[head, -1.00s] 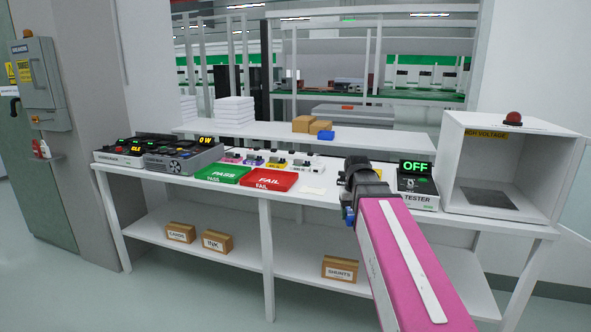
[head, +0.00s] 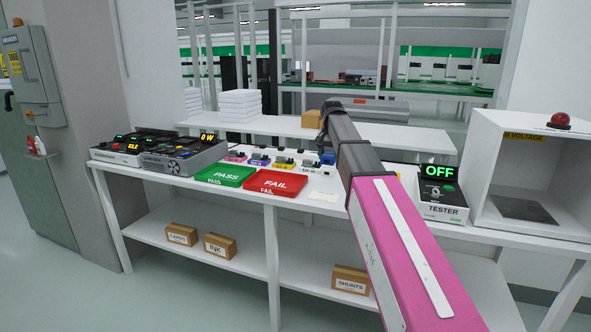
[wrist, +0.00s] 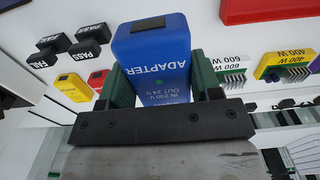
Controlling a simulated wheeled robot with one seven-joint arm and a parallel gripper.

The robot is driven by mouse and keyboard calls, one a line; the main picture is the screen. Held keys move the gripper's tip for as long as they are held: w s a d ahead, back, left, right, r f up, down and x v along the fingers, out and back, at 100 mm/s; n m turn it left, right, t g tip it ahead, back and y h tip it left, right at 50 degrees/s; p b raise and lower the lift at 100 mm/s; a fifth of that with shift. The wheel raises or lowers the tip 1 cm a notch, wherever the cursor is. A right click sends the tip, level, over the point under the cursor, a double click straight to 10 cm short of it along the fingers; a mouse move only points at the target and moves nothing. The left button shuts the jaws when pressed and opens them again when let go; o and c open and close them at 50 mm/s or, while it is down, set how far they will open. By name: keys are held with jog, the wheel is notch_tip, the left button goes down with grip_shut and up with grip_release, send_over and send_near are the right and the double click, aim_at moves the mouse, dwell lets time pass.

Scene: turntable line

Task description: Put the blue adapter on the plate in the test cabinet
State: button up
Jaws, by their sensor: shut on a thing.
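The blue adapter (wrist: 155,62) sits between the two green fingers of my gripper (wrist: 160,80) in the wrist view, its label facing the camera. My gripper is shut on it. In the head view my gripper (head: 330,135) is above the back of the bench, with a small blue part of the adapter (head: 327,158) showing below it. The white test cabinet (head: 487,150) stands at the right end of the bench with its front open. A grey plate (head: 520,210) lies on its floor with nothing on it. My gripper is well to the left of the cabinet.
The tester (head: 440,195), reading OFF, stands left of the cabinet. A green PASS tray (head: 225,175) and red FAIL tray (head: 275,183) lie on the bench, with several coloured loads behind. A red lamp (head: 560,120) tops the cabinet. A brown box (head: 311,119) is on the back shelf.

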jog(key=shift+w, duration=0.4)
jog(key=w+d+f, duration=0.2)
jog(key=d, duration=0.1)
jog(key=w+d+f, duration=0.2)
jog(key=d, duration=0.1)
jog(key=w+d+f, duration=0.2)
jog(key=d, duration=0.1)
jog(key=shift+d+f, duration=0.3)
jog(key=shift+f, duration=2)
jog(key=shift+f, duration=0.15)
jog(key=o, duration=1.1)
jog(key=shift+c, duration=0.2)
